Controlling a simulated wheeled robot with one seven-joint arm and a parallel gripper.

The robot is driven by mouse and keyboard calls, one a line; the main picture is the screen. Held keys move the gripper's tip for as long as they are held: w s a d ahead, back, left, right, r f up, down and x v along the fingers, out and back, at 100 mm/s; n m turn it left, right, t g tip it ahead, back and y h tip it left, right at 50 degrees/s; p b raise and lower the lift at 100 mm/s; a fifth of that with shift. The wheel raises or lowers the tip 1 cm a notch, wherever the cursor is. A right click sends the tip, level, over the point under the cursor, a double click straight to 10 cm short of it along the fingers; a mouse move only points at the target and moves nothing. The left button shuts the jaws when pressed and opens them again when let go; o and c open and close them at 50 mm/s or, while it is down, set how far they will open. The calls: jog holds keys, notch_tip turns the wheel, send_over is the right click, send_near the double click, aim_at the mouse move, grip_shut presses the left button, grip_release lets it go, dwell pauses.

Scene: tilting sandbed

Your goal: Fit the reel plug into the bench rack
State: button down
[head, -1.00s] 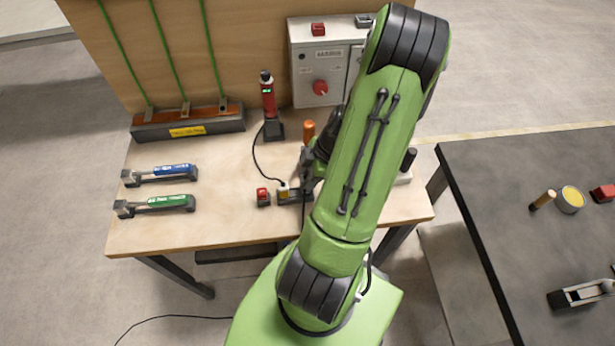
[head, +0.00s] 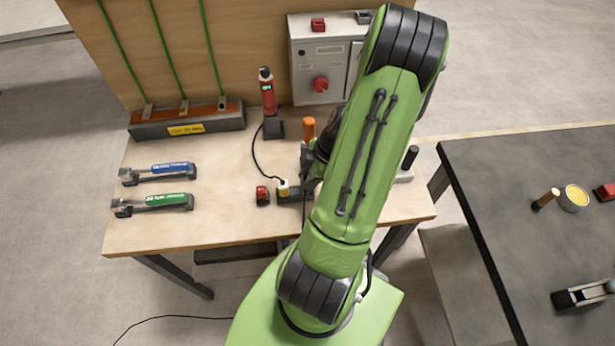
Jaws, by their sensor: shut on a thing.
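The bench rack, which I take to be the small dark socket block (head: 295,196), lies near the front middle of the wooden bench. A white-and-yellow plug (head: 283,187) sits at its left end, with a black cord looping back to the charger stand. My gripper (head: 308,184) is low over the right part of the rack, shut on the reel plug. The plug in the jaws is mostly hidden by my fingers and arm. A thin dark cable runs down from there past the bench's front edge. I cannot tell whether the held plug touches the rack.
A red switch box (head: 263,195) stands just left of the rack. A red device (head: 268,95) in its stand and an orange handle (head: 309,128) stand behind. Blue (head: 165,170) and green (head: 160,203) tools lie left. A dark table (head: 520,180) stands right. Bench between tools and rack is clear.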

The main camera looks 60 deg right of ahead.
jog(key=shift+f+b, duration=0.7)
jog(key=shift+c, duration=1.1)
grip_release()
jog(key=shift+r, duration=0.15)
notch_tip(320, 180, up, 8)
jog(key=p, duration=0.6)
